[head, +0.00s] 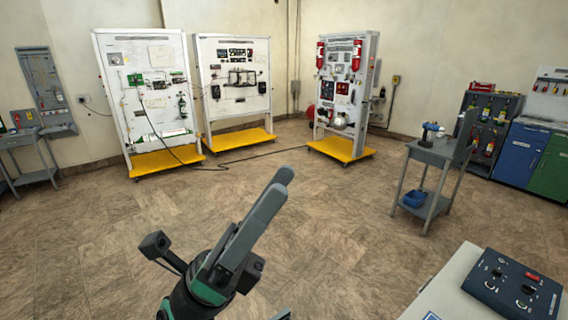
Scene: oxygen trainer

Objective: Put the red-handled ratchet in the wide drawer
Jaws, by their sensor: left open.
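My left gripper (279,184) reaches up from the bottom middle, above bare floor. It is open, its two fingers seen nearly edge-on, and nothing shows between them. I cannot make out the red-handled ratchet in this view. I cannot make out the wide drawer either. My right gripper is not in view.
A bench (455,284) with a dark control panel (512,284) is at the lower right. A grey cart (437,152) stands behind it, near blue (522,153) and green (552,168) cabinets. Three display boards on yellow bases stand at the back. The middle floor is clear.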

